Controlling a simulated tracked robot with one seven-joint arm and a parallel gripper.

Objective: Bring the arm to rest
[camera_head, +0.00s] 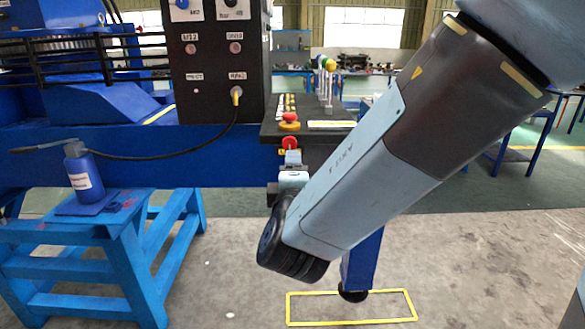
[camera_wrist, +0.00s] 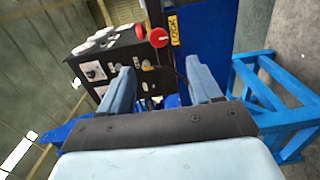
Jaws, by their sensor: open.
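My arm (camera_head: 370,175) reaches down from the upper right across the middle of the head view, bent at a dark joint low in the centre. In the wrist view my gripper (camera_wrist: 160,82) has its two light blue fingers spread apart, with nothing held between them. A black control box and a red knob on a blue post lie beyond the fingers. In the head view the gripper is largely hidden near the arm's bend, in front of the control panel.
A black cabinet (camera_head: 217,70) with a plugged cable stands on a blue machine. The control panel (camera_head: 330,129) has a red button (camera_head: 289,117). A blue bottle (camera_head: 80,170) sits on a blue stand (camera_head: 140,245) at left. A yellow outline (camera_head: 350,321) marks the floor.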

